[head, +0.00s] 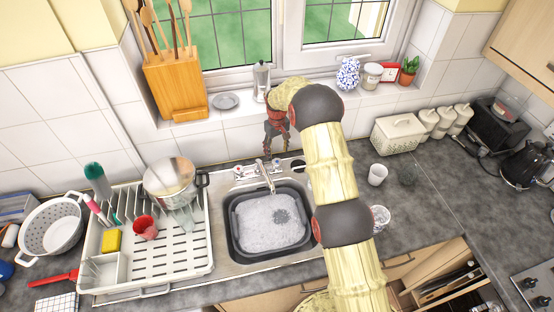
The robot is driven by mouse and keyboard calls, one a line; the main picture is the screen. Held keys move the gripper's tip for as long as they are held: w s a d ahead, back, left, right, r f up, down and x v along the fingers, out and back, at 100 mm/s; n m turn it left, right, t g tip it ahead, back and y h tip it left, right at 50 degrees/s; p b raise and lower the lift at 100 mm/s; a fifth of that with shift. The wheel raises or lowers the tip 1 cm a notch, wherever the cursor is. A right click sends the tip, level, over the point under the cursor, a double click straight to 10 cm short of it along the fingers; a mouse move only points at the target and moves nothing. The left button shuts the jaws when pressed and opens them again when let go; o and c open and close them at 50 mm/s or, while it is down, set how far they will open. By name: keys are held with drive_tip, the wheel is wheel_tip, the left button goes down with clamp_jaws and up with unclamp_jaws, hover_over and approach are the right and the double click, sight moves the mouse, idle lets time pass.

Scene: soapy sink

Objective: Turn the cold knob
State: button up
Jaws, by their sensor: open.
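The tap (268,184) stands at the back edge of the sink (233,262), with a small left knob (239,171) and a small right knob (277,164). My gripper (277,149) is red and dark and points down. It appears just above and behind the right knob in the picture, but I cannot tell whether it touches it. Its fingers look apart, and I see nothing between them. My arm comes in from the lower right and hides part of the sink's right side.
A dish rack (150,270) with a pot (170,180) and a red cup (145,227) stands left of the sink. A soapy basin (238,238) sits in the sink. A white cup (377,174) stands to the right. The window sill holds jars and a plant (408,70).

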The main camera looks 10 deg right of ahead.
sight(277, 161)
drive_tip(key=shift+f+p, duration=0.6)
drive_tip(key=shift+f, duration=2.9)
drive_tip(key=shift+c, duration=0.4)
drive_tip(key=c, duration=1.1)
drive_tip(key=shift+f+b, duration=0.1)
drive_tip(key=shift+b, duration=0.3)
drive_tip(key=shift+n+b, duration=2.6)
drive_tip(key=shift+n, duration=0.2)
drive_tip(key=o, duration=1.2)
